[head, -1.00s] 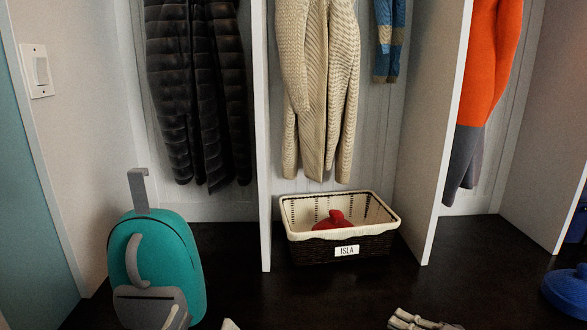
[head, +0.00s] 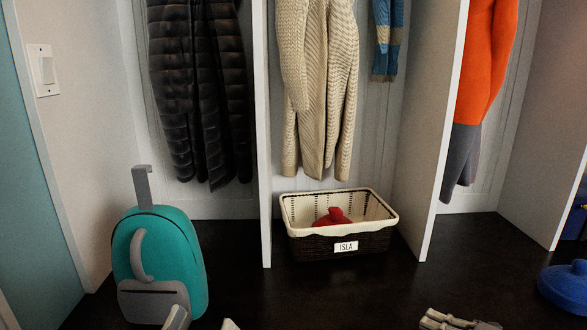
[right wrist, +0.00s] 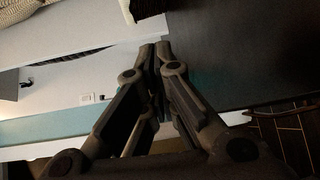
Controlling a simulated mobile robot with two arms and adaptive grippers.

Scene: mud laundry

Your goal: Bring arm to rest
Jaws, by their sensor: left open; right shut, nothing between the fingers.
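My left gripper (head: 203,321) shows only its fingertips at the bottom edge of the head view. They are spread apart and empty, just in front of the teal backpack (head: 165,262). My right gripper (head: 456,320) is at the bottom edge, right of the middle, over the dark bench. In the right wrist view its fingers (right wrist: 154,48) meet at the tips, with nothing between them. Most of both arms is out of the head view.
A wicker basket (head: 365,243) labelled ISLA holds a red item (head: 333,217) in the middle cubby. Dividers (head: 445,135) separate hanging coats. A blue item (head: 565,286) lies at the right. The dark bench (head: 330,295) is bare in front of the basket.

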